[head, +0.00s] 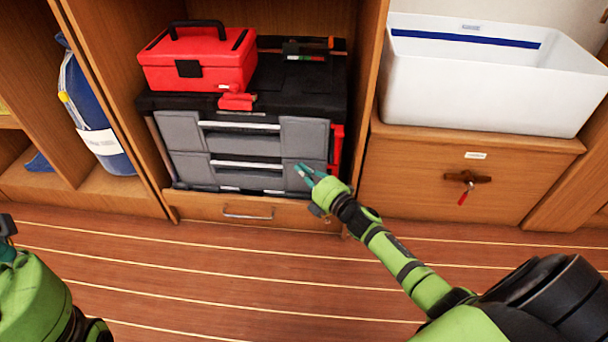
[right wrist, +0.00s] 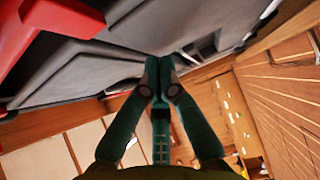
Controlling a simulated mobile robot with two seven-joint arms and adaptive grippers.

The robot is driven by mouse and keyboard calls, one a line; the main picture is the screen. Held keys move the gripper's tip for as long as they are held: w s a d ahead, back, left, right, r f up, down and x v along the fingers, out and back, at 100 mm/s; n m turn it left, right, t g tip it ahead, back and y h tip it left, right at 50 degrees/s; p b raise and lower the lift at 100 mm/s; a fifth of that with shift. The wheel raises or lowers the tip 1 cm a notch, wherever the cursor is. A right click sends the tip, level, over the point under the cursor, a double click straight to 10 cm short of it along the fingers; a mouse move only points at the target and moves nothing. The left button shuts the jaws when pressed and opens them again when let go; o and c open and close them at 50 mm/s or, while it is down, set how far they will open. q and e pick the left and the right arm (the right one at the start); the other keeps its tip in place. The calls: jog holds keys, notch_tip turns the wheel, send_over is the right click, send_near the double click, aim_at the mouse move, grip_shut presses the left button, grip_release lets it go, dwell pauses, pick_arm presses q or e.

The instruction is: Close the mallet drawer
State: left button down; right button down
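A black tool chest with two grey drawers, an upper one (head: 305,138) and a lower one (head: 190,168), stands in the wooden cabinet in the head view. Both fronts look nearly flush; I cannot tell which is the mallet drawer, and no mallet shows inside either. My right gripper (head: 305,174) is at the right end of the lower drawer front. In the right wrist view, its fingertips (right wrist: 159,68) are together, empty, close to the grey front (right wrist: 95,75); contact is unclear. My left gripper (head: 6,238) is partly cut off at the left edge.
A red toolbox (head: 200,60) sits on the chest, with hand tools (head: 305,50) beside it. A wooden drawer with a metal handle (head: 248,214) is below. A white bin (head: 480,85) stands on a cabinet (head: 410,180) to the right. The plank floor (head: 220,270) is clear.

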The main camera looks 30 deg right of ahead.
jog(key=shift+w+d+r, duration=0.4)
jog(key=shift+d+r, duration=0.2)
jog(key=shift+d, duration=0.1)
jog(key=s+f, duration=0.1)
jog(key=s, duration=0.7)
jog(key=shift+s+d, duration=0.15)
jog(key=shift+s, duration=0.2)
